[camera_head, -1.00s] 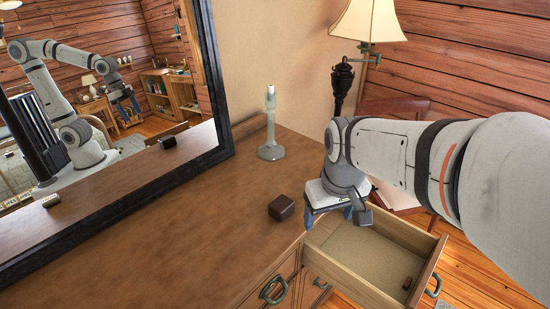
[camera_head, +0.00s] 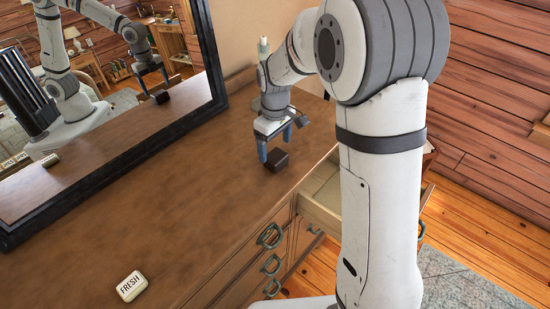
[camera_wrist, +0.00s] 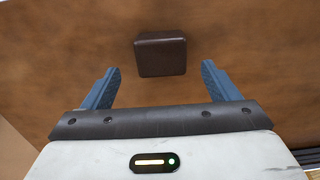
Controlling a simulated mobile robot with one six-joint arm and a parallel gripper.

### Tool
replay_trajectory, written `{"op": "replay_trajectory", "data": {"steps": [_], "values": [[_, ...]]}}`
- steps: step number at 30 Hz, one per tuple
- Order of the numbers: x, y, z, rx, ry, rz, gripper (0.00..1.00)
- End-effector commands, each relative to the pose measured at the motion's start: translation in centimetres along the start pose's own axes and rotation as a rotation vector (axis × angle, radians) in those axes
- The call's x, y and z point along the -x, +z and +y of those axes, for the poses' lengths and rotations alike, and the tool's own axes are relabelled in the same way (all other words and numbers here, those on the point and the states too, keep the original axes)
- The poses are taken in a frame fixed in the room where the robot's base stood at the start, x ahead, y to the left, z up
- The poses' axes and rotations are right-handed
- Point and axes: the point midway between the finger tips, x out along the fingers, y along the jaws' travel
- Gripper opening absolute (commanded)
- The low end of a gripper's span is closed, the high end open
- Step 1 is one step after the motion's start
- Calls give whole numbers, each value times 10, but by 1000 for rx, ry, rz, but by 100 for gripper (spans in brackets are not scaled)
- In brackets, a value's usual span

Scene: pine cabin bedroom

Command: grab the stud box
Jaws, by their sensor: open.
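A small dark brown box (camera_head: 277,160), which looks like the stud box, sits on the brown dresser top (camera_head: 170,180). My gripper (camera_head: 275,148) points down right by it, its blue fingers spread and empty. In the wrist view the box (camera_wrist: 161,56) lies just beyond the fingertips, roughly centred between the open fingers (camera_wrist: 163,80). No finger appears to touch it in that view.
A framed mirror (camera_head: 212,75) stands at the dresser's left. A pale candlestick (camera_head: 263,47) is partly hidden behind my arm. An open drawer (camera_head: 322,190) juts out at the right. A white box marked FRESH (camera_head: 131,286) lies at the front left.

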Motion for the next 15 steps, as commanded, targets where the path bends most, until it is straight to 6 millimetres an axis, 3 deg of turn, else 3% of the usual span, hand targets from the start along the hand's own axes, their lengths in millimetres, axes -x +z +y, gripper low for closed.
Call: {"op": "replay_trajectory", "data": {"steps": [7,15], "values": [[-35,5,-2,-2,-2,-2,82],[-43,5,-1,-3,0,1,82]]}}
